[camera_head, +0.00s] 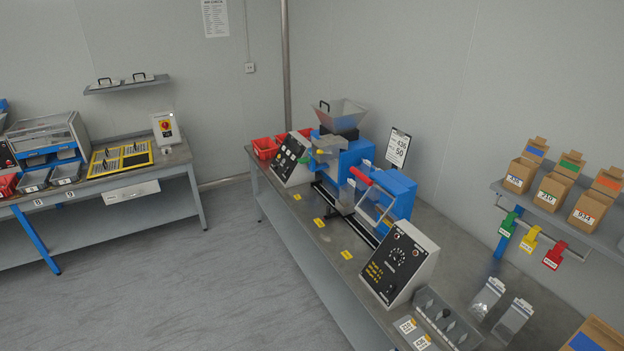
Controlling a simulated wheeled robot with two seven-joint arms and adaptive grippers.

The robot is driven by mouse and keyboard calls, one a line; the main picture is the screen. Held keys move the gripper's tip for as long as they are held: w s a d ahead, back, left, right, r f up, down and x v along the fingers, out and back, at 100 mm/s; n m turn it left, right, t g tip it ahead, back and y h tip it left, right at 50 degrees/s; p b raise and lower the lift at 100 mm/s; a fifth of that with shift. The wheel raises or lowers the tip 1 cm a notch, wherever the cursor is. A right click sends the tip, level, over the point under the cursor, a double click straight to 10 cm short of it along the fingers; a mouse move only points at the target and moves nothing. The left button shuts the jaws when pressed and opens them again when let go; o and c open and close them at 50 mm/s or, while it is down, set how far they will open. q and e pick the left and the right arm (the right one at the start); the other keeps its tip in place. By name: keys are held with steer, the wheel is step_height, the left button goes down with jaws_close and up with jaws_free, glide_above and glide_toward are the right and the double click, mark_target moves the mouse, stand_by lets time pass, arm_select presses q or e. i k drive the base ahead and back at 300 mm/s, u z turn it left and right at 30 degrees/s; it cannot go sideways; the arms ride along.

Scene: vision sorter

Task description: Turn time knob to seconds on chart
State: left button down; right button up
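A sloped black control panel (380,273) in a pale housing stands on the right-hand bench, with a round dial knob (396,256) ringed by marks and yellow lettering below it. The knob's setting is too small to read. A second black panel (290,159) with several small controls stands farther back on the same bench. I cannot tell by label which control is the time knob. A white card (398,147) reading "436" and "50" stands behind the blue machine. A printed sheet (215,18) hangs on the back wall, its text mostly unreadable. Neither of my grippers is in view.
Blue machines (388,195) with a hopper (341,115) fill the middle of the right bench (346,263). Boxes (558,187) stand on a right shelf. The floor (190,290) between benches is clear.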

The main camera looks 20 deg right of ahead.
mark_target(395, 256)
steer(key=u, duration=0.15)
steer(key=i, duration=0.65)
steer(key=z, duration=0.65)
steer(key=i, duration=0.7)
steer(key=z, duration=0.75)
